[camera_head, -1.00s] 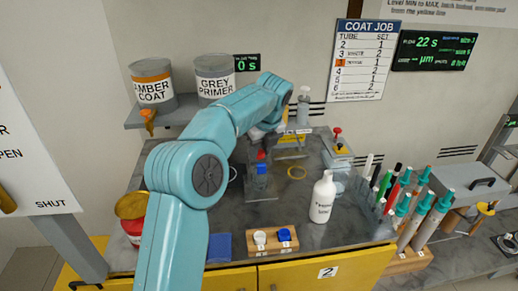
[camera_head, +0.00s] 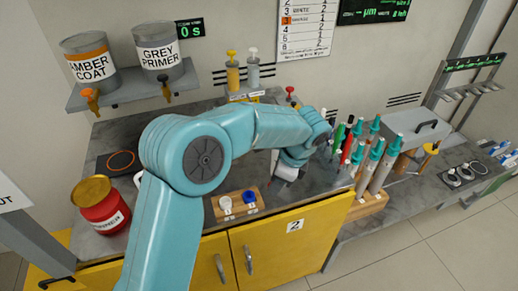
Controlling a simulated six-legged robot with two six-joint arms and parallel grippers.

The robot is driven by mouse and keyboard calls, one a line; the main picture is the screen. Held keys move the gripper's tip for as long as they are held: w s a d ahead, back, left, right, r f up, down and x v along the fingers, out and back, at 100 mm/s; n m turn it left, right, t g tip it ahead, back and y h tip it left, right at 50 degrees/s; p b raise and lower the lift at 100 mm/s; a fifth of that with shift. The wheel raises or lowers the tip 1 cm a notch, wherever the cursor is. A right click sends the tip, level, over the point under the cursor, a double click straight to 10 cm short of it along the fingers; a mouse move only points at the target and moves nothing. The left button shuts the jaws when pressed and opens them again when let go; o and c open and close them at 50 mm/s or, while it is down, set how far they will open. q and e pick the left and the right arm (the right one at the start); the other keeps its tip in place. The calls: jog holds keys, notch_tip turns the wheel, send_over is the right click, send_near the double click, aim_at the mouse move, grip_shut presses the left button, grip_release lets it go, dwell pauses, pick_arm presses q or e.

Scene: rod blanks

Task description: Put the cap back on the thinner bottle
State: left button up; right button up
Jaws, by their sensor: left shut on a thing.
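My left arm reaches across the middle of the bench. Its gripper (camera_head: 287,172) is low over the bench, right of the wooden cap block, and is shut on the white thinner bottle (camera_head: 274,163). The bottle is mostly hidden by the gripper and wrist; only a narrow white strip shows, so its neck and tilt cannot be told. A white cap (camera_head: 225,204) and a blue cap (camera_head: 250,197) sit side by side on the wooden block (camera_head: 238,209) at the bench's front edge. My right gripper is out of view.
A red can (camera_head: 103,212) stands at the bench's left. A rack of teal-topped tubes (camera_head: 376,172) and pens is close on the right of the gripper. Amber (camera_head: 90,62) and grey (camera_head: 158,52) paint tins stand on the shelf behind. Yellow cabinet doors (camera_head: 290,245) are below.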

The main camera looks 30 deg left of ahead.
pick_arm(q)
jog(key=s+d+f+n+g+h, duration=0.2)
jog(key=s+d+f+n+h, duration=0.1)
jog(key=n, duration=1.1)
jog(key=shift+s+d+n, duration=0.3)
jog(key=shift+s+d, duration=0.05)
jog(key=shift+s, duration=0.15)
jog(key=shift+f, duration=0.1)
jog(key=shift+d, duration=0.1)
